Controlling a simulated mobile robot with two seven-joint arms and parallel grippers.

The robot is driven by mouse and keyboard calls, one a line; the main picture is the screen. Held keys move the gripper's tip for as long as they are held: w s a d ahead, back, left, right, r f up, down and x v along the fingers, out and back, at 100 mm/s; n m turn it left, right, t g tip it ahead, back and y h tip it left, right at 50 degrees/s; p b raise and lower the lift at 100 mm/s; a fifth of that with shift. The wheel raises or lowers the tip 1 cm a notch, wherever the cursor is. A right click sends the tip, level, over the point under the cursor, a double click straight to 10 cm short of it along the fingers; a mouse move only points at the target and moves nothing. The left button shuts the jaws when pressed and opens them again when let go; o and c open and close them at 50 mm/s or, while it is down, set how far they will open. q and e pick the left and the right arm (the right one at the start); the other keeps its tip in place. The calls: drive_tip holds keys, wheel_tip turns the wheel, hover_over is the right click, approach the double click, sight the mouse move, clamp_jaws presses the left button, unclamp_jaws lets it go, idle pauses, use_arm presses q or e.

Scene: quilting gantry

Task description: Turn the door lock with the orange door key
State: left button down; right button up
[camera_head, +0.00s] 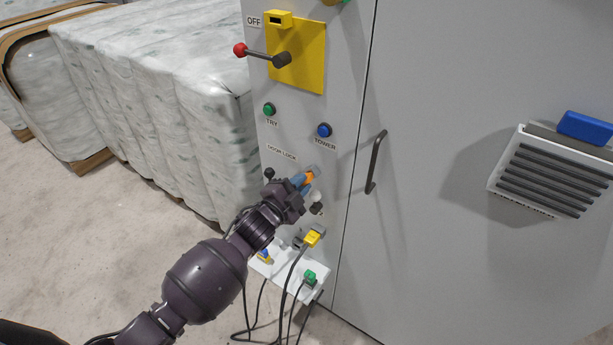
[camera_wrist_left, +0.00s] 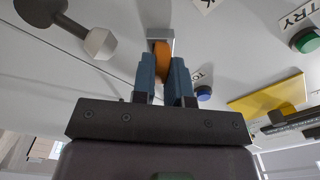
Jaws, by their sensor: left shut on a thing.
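The orange door key (camera_head: 309,176) is at the door lock (camera_head: 315,170) on the grey cabinet, below the DOOR LOCK label. My left gripper (camera_head: 304,182) is shut on the key, with its blue fingers on either side of it. In the left wrist view the orange key (camera_wrist_left: 161,58) stands between the two blue fingertips (camera_wrist_left: 164,66), with its far end at the light grey lock block (camera_wrist_left: 161,34). How deep the key sits in the lock is hidden. My right gripper is not in view.
Above are a green TRY button (camera_head: 269,109), a blue TOWER button (camera_head: 324,130) and a red-knobbed lever (camera_head: 262,54) on a yellow plate. A dark door handle (camera_head: 375,162) is right of the lock. Cabled plugs hang below at a white shelf (camera_head: 318,290).

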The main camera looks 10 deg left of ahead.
use_arm(q)
drive_tip(key=m, duration=0.3)
drive_tip(key=shift+m, duration=0.3)
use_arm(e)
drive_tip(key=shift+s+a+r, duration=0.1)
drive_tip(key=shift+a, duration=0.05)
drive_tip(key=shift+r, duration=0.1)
use_arm(q)
drive_tip(key=m, duration=0.3)
drive_tip(key=c, duration=1.1)
unclamp_jaws()
drive_tip(key=shift+o, duration=0.2)
drive_tip(key=v, duration=1)
drive_tip(key=shift+s+p, duration=0.4)
drive_tip(key=shift+p, duration=0.05)
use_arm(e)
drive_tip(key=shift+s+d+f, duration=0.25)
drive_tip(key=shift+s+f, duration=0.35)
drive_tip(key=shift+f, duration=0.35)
